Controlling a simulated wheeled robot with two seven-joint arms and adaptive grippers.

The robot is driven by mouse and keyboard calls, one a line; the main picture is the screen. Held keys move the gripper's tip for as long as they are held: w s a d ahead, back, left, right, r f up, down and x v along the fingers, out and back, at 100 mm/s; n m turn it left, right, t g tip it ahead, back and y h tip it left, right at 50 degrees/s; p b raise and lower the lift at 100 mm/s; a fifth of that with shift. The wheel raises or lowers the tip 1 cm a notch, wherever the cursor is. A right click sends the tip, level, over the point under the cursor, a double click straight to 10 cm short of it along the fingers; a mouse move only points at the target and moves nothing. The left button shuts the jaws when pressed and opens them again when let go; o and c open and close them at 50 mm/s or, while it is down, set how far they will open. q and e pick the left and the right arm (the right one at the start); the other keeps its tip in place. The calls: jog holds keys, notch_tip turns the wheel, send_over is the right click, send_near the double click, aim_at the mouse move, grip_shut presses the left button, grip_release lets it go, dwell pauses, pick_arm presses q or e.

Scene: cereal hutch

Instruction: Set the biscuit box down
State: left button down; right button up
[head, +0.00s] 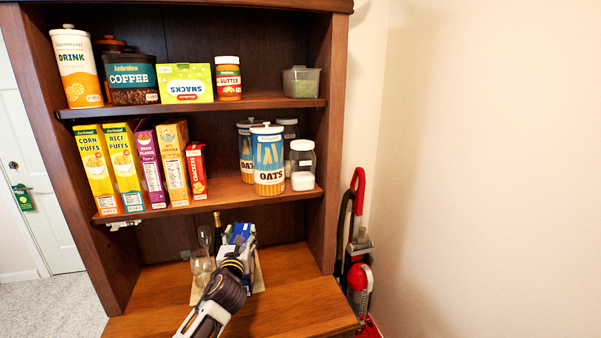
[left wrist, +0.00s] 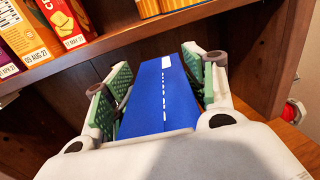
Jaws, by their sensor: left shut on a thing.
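The biscuit box is the blue box (left wrist: 165,98) between my left fingers in the left wrist view, with a white patch and a dashed white line on its near face. In the head view its blue and white top (head: 243,230) shows just beyond my left gripper (head: 236,242). My left gripper, seen in the left wrist view (left wrist: 164,85) with green pads on both sides of the box, is shut on it. It is low over the hutch's wooden counter (head: 292,290), under the middle shelf. The box's underside is hidden, so I cannot tell whether it touches anything. My right gripper is out of view.
Wine glasses (head: 201,268) and a bottle stand close left of my gripper, on a pale board (head: 259,281). The middle shelf (head: 230,195) above holds cereal boxes, a red crackers box (head: 197,172), and oats canisters (head: 268,160). The counter's right part is clear.

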pick_arm(q)
jog(key=shift+m+h, duration=0.5)
jog(key=shift+h, duration=0.3)
jog(key=r, duration=0.2)
jog(key=s+r, duration=0.1)
jog(key=r, duration=0.1)
jog(key=s+d+r, duration=0.1)
jog(key=r, duration=0.1)
jog(key=shift+r, duration=0.15)
jog(key=shift+s+r, duration=0.3)
jog(key=shift+s, duration=0.4)
jog(key=shift+s+a+h, duration=0.1)
jog(key=shift+s+h, duration=0.2)
jog(key=shift+s, duration=0.3)
jog(key=s+a+f, duration=0.2)
jog(key=s+f, duration=0.4)
jog(key=f, duration=0.4)
jog(key=s+a+f+y, duration=0.1)
jog(key=s+a+f, duration=0.1)
jog(key=s+f, duration=0.5)
notch_tip(320, 180, down, 4)
jog(key=shift+s+r, duration=0.1)
jog(key=shift+s, duration=0.1)
jog(key=shift+s, duration=0.1)
